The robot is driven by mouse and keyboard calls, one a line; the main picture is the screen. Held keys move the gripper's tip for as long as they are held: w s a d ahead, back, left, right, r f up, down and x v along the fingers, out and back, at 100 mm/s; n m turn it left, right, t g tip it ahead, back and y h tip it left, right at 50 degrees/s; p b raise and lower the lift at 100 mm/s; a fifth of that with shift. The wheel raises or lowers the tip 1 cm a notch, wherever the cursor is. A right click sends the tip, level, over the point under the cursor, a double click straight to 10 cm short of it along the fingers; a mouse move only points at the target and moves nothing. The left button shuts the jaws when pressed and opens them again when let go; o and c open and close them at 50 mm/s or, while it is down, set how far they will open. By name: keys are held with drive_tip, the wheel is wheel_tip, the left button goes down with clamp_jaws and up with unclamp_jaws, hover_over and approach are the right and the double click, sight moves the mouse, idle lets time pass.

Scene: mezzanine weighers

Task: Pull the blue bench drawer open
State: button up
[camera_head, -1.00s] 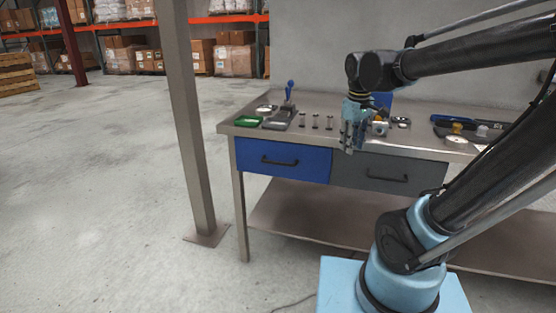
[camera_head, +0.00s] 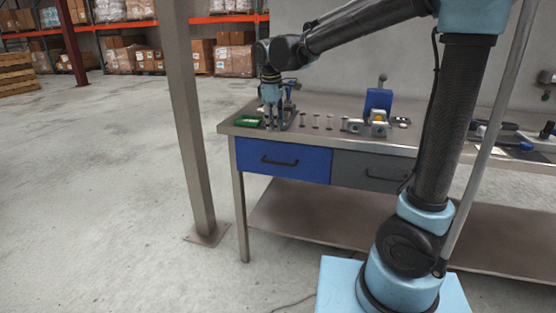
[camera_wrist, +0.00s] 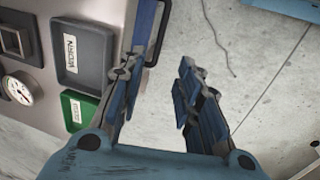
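The blue bench drawer (camera_head: 284,161) is in the left half of the bench front and looks shut. Its black bar handle (camera_head: 279,161) runs across the middle of its face. My gripper (camera_head: 272,125) points down in front of or above the left part of the bench; its depth is hard to tell there. In the wrist view my gripper (camera_wrist: 158,88) is open, with nothing between its fingers and floor beneath the gap. The drawer's handle (camera_wrist: 157,36) shows in the wrist view beyond the left finger, apart from it. The left finger hides part of the blue front.
A grey drawer (camera_head: 368,171) sits right of the blue one. The bench top (camera_head: 330,104) holds a green tray (camera_head: 248,121), a grey tray (camera_wrist: 82,52), a gauge (camera_wrist: 18,90) and small fittings. A steel post (camera_head: 190,130) stands left of the bench. Floor left is clear.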

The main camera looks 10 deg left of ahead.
approach(278, 157)
drive_tip(key=f, duration=0.2)
drive_tip(key=s+f, duration=0.1)
drive_tip(key=f, duration=0.2)
drive_tip(key=s+d+f, duration=0.1)
drive_tip(key=f, duration=0.1)
drive_tip(key=shift+s+f, duration=0.25)
drive_tip(key=shift+f, duration=0.1)
clamp_jaws()
